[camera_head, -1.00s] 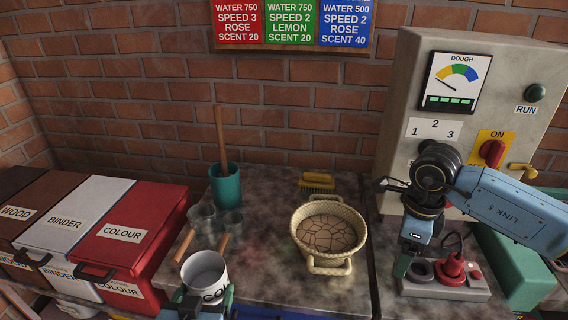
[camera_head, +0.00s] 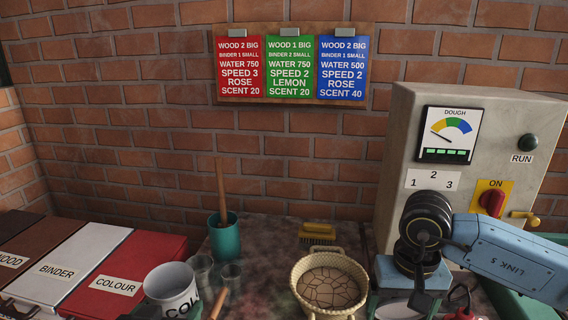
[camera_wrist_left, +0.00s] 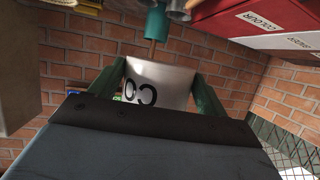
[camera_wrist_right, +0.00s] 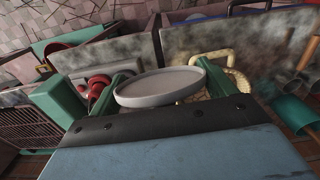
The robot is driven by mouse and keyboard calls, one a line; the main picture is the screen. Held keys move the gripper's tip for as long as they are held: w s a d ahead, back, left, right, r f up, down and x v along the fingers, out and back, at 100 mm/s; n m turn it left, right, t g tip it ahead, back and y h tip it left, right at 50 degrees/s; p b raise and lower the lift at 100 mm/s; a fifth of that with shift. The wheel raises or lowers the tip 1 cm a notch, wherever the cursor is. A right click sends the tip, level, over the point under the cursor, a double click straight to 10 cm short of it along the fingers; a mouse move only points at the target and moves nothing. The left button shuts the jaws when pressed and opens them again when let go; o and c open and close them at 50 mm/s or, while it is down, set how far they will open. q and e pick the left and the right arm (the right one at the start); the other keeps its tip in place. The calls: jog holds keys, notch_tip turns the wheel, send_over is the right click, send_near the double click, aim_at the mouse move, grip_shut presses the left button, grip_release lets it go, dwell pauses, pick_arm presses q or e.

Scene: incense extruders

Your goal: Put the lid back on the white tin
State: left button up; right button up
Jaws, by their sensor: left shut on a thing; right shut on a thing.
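The white tin (camera_head: 172,290), with black letters starting "CO", is open at the top and held up at lower left in the head view. My left gripper (camera_wrist_left: 155,92) is shut around its wall, and the tin fills the gap between the green fingers in the left wrist view. The lid (camera_wrist_right: 160,88), a shallow round pale-grey disc, is in my right gripper (camera_wrist_right: 168,85), which is shut on its rim. In the head view the lid (camera_head: 402,309) shows only partly, below my right wrist at the bottom edge. Lid and tin are well apart.
A woven basket (camera_head: 330,285) stands between the two grippers, with a yellow brush (camera_head: 317,233) behind it. A teal pot (camera_head: 225,240) and glasses (camera_head: 200,270) stand close beside the tin. Bins (camera_head: 115,270) line the left; the dough machine (camera_head: 400,150) stands at right.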

pick_arm(q)
jog(key=shift+r, duration=0.3)
pick_arm(e)
jog(key=shift+s+a+r+n, duration=0.1)
jog(key=shift+s+n, duration=0.05)
jog(key=shift+n, duration=0.45)
pick_arm(q)
jog(key=d+m+g+h, duration=0.3)
jog(key=d+m+h, duration=0.5)
jog(key=d, duration=0.7)
jog(key=shift+r+h, duration=0.4)
jog(key=shift+r, duration=0.05)
